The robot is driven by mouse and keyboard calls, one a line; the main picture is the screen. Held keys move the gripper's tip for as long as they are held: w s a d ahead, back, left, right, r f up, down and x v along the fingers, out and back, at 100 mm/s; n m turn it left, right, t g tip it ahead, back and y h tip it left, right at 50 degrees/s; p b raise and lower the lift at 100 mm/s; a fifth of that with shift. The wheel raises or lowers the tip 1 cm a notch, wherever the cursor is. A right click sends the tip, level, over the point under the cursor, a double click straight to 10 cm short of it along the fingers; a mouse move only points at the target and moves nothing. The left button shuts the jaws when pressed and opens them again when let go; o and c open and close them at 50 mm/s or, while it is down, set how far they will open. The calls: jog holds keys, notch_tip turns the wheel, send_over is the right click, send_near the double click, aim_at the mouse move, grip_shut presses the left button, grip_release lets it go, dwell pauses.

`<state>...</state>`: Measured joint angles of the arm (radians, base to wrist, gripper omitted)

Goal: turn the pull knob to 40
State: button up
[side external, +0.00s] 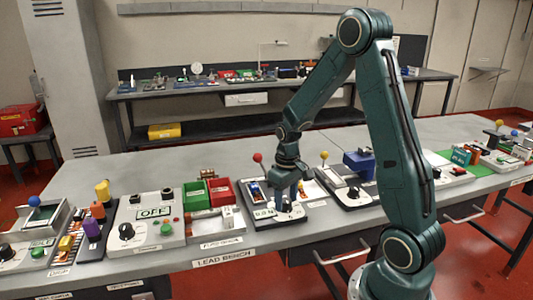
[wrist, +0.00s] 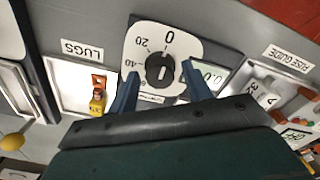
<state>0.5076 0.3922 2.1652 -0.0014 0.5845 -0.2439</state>
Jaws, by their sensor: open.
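The pull knob (wrist: 160,68) is a round black knob on a white dial plate (wrist: 146,42) in the wrist view. The plate is marked 0, 20 and 40, with 0 at the top of the picture. The knob's exact pointer position is too small to tell. My gripper (wrist: 161,84) is open, with one blue finger on each side of the knob; I cannot tell whether either touches it. In the side view my gripper (side external: 288,203) is low over the dial, hiding most of the knob. A small display (wrist: 210,76) beside the dial is partly hidden by the right finger.
In the wrist view, a LUGS tray (wrist: 70,80) lies left and the fuse guide tray (wrist: 283,72) right. In the side view, a red-ball lever (side external: 258,158) and a yellow-ball lever (side external: 324,155) stand behind my gripper. Red and green bins (side external: 220,190) stand left.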

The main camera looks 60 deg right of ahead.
jog(key=c, duration=0.8)
